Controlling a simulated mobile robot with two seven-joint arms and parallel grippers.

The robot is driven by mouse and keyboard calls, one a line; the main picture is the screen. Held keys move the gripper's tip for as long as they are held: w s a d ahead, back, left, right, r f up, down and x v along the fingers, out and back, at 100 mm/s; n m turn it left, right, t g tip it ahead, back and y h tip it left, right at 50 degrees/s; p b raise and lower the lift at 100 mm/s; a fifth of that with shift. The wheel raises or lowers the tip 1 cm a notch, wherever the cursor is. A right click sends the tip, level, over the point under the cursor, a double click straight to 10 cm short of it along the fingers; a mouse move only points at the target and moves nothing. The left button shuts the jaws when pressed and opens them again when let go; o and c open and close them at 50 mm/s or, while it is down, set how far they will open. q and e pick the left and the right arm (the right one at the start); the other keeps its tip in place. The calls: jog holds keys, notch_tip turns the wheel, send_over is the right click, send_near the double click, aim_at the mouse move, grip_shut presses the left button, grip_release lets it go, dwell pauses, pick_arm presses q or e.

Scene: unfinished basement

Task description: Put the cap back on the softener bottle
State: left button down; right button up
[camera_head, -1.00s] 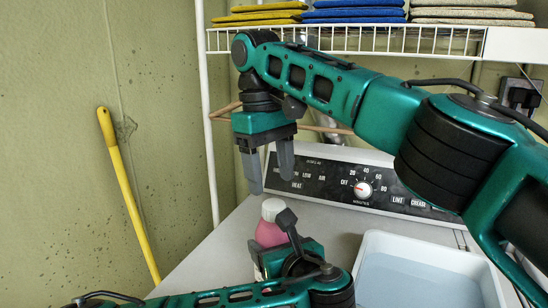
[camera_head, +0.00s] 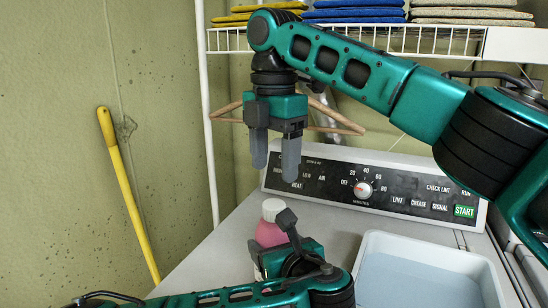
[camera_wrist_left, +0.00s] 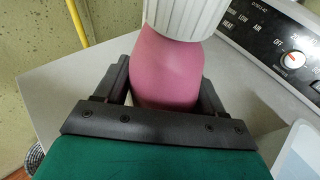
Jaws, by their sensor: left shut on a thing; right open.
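The softener bottle (camera_head: 270,234) is pink and stands upright on the grey top of the machine. A ribbed white cap (camera_head: 273,209) sits on top of it; I cannot tell how tightly. In the left wrist view the bottle (camera_wrist_left: 168,70) is between the two dark fingers, with the cap (camera_wrist_left: 182,15) above them. My left gripper (camera_head: 268,258) is shut on the bottle's body, and its arm hides the lower part. My right gripper (camera_head: 275,163) points down, open and empty, above the cap and apart from it.
A control panel (camera_head: 330,185) with a dial runs behind the bottle. A white basin (camera_head: 375,240) stands to the right. A wire shelf (camera_head: 400,42) with folded cloths and a wooden hanger (camera_head: 335,118) are behind my right arm. A yellow pole (camera_head: 125,180) leans at the wall.

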aim_at(274, 203)
dwell(0.3)
jog(key=shift+f, duration=4)
